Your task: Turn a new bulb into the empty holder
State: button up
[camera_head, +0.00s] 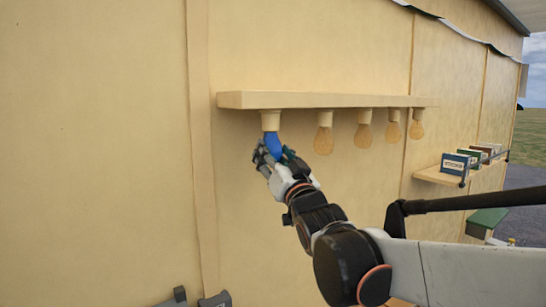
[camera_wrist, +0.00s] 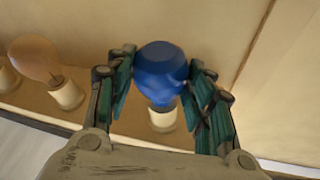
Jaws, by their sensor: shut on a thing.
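A blue bulb (camera_head: 273,144) is in my gripper (camera_head: 267,158), right below the leftmost holder (camera_head: 270,120) under the shelf. In the wrist view my gripper's fingers (camera_wrist: 163,95) are closed on both sides of the blue bulb (camera_wrist: 160,68). The white holder (camera_wrist: 163,118) shows just beyond the bulb there. The bulb's base meets or nearly meets the holder; I cannot tell how far it is seated. Several amber bulbs hang in the other holders, the nearest being this amber bulb (camera_head: 323,140), also in the wrist view (camera_wrist: 36,58).
The cream shelf (camera_head: 320,100) runs along the wall (camera_head: 100,150) above the bulbs. A small ledge (camera_head: 440,177) with several boxes (camera_head: 457,164) is on the right. A green-topped object (camera_head: 487,218) stands lower right. The wall left of the holder is clear.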

jog(key=shift+d+r+n+y, duration=0.15)
jog(key=shift+n+y, duration=0.25)
jog(key=shift+y, duration=0.2)
jog(key=shift+w, duration=0.1)
jog(key=shift+w+d+n+g+y+b, duration=0.1)
jog(key=shift+d+n+g+y+b, duration=0.1)
jog(key=shift+n+g+y, duration=0.65)
jog(key=shift+w+d+n+g+y+b, duration=0.15)
jog(key=shift+n+g+y, duration=0.35)
jog(key=shift+y, duration=0.65)
jog(key=n+g+y, duration=0.1)
jog(key=g+y, duration=0.1)
jog(key=n+g+y+b, duration=0.1)
jog(key=n+g+y, duration=0.2)
jog(key=g+y, duration=0.1)
jog(key=shift+w+d+f+n+g, duration=0.1)
jog(key=shift+w+f+n+g, duration=0.15)
jog(key=shift+n+g, duration=0.1)
jog(key=shift+g, duration=0.3)
jog(key=shift+s, duration=0.1)
jog(key=shift+f+b, duration=0.25)
jog(key=shift+b, duration=0.15)
jog(key=shift+r, duration=0.4)
